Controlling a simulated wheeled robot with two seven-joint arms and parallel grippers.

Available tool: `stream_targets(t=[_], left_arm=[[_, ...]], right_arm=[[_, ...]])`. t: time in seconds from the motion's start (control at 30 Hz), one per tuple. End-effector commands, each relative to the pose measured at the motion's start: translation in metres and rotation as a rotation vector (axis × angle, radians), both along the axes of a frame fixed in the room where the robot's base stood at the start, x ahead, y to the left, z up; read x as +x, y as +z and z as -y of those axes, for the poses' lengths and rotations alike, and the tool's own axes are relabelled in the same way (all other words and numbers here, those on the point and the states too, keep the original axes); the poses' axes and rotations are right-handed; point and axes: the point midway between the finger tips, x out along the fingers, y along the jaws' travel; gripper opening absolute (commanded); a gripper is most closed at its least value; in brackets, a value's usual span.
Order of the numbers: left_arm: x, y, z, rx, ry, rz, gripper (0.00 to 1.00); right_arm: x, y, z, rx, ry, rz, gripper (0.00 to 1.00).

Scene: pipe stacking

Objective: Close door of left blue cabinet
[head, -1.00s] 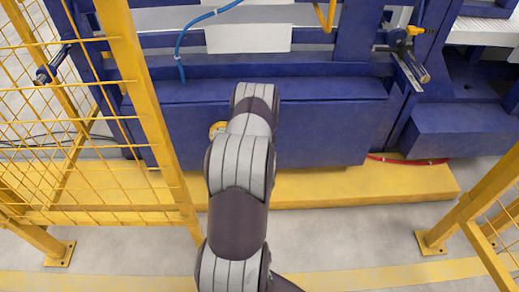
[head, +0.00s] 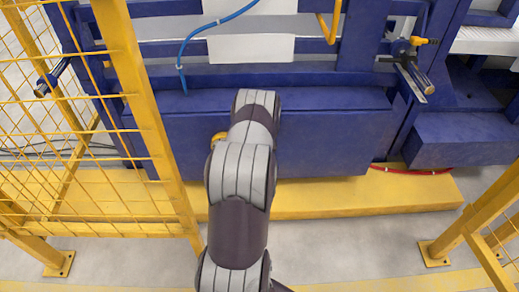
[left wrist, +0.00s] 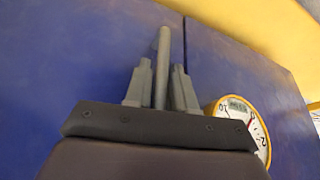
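The blue cabinet (head: 330,140) is the low blue box along the front of the machine in the head view. My left arm reaches up to it from the bottom middle and hides my left gripper there. In the left wrist view my left gripper (left wrist: 161,85) is against blue panels (left wrist: 75,60), with a dark seam between two of them. A grey bar (left wrist: 163,45) stands between its two fingers, close to both; whether they press on it is unclear. How far the door stands open cannot be told. My right gripper is not in view.
A yellow-rimmed gauge (left wrist: 243,125) is just right of my left gripper. A yellow mesh fence (head: 90,130) stands at left and a yellow post (head: 480,215) at right. A yellow plinth (head: 330,198) runs below the cabinet. Grey floor is free at the front.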

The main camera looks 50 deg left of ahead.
Motion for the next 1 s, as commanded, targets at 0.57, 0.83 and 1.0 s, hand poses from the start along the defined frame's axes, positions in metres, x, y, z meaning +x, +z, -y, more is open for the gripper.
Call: stream_targets(t=[0.57, 0.83, 1.0], left_arm=[[-0.022, 0.104, 0.036, 0.000, 0.000, -0.001, 0.24], [-0.024, 0.111, 0.040, -0.001, 0.001, -0.003, 0.24], [-0.024, 0.111, 0.040, -0.001, 0.001, -0.003, 0.24]], right_arm=[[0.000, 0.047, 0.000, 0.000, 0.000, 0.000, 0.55], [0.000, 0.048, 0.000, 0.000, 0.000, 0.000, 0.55], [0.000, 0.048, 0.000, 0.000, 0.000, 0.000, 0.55]])
